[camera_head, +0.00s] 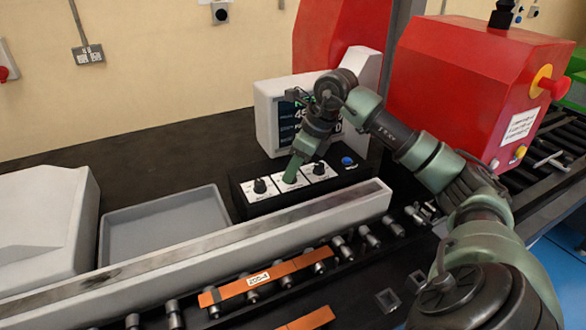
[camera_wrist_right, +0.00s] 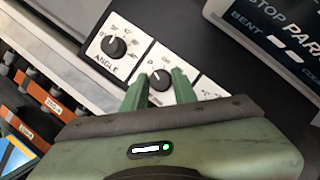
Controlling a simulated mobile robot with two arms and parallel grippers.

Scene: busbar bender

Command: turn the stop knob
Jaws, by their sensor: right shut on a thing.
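A black control box (camera_head: 238,200) carries a row of three black knobs on white plates. My right gripper (camera_head: 292,176) reaches down to the middle plate, and its green fingers hide the middle knob in the head view. In the right wrist view the middle knob (camera_wrist_right: 160,79) sits between the fingertips of my right gripper (camera_wrist_right: 158,84), which are shut on it; its label is mostly hidden. The left knob (camera_head: 260,186) is marked ANGLE in the wrist view (camera_wrist_right: 114,46). The right knob (camera_head: 318,168) stands clear in the head view. My left gripper is not in view.
A display (camera_head: 264,115) stands behind the box, and a blue button (camera_head: 347,161) is on its right end. A grey tray (camera_head: 165,225) lies to the left.

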